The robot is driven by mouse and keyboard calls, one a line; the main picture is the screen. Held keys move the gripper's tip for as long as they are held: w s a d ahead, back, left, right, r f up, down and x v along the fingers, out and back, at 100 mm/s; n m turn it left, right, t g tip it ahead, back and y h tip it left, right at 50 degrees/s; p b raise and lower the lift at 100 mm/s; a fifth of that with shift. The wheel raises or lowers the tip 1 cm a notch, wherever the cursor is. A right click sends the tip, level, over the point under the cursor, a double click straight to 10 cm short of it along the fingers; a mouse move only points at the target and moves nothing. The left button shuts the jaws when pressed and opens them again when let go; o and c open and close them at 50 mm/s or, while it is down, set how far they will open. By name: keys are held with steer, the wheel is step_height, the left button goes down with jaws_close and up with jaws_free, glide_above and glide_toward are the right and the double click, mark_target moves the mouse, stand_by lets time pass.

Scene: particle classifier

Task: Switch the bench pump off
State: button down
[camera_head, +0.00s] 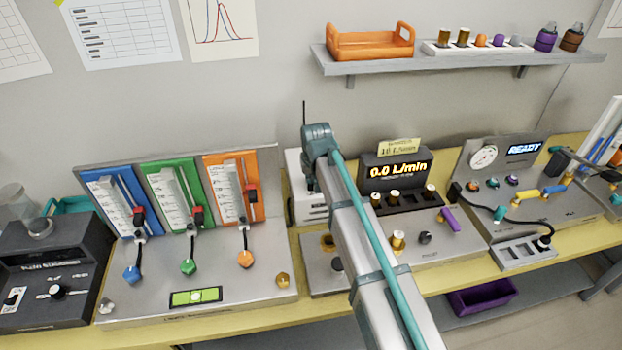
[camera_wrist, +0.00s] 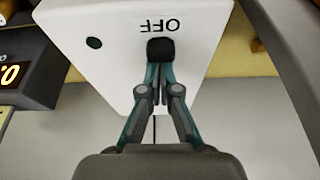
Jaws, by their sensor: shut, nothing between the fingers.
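A white box, apparently the bench pump, stands behind my arm in the head view (camera_head: 308,214), mostly hidden there. In the wrist view the white box (camera_wrist: 105,20) fills the upper middle. It carries the word OFF, upside down in this view, a small round black spot (camera_wrist: 94,43) and a black switch (camera_wrist: 160,48). My gripper (camera_wrist: 160,72) is shut and empty, with its fingertips right at the lower edge of the black switch. I cannot tell whether they touch it. In the head view the fingers are hard to make out by the box.
A dark flow display (camera_head: 395,170) reading 0.0 L/min stands right of the box. A flowmeter panel (camera_head: 200,300) is on the left, with a dark unit (camera_head: 55,260) beyond it. A station reading READY (camera_head: 523,148) is at the right. A wall shelf (camera_head: 460,60) hangs above.

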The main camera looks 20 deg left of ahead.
steer(key=w+a, duration=0.1)
steer(key=w, duration=0.2)
steer(key=shift+a, duration=0.35)
steer(key=shift+r+b, duration=0.35)
steer(key=b+v, duration=0.2)
steer(key=v, duration=0.7)
steer(key=shift+r, duration=0.15)
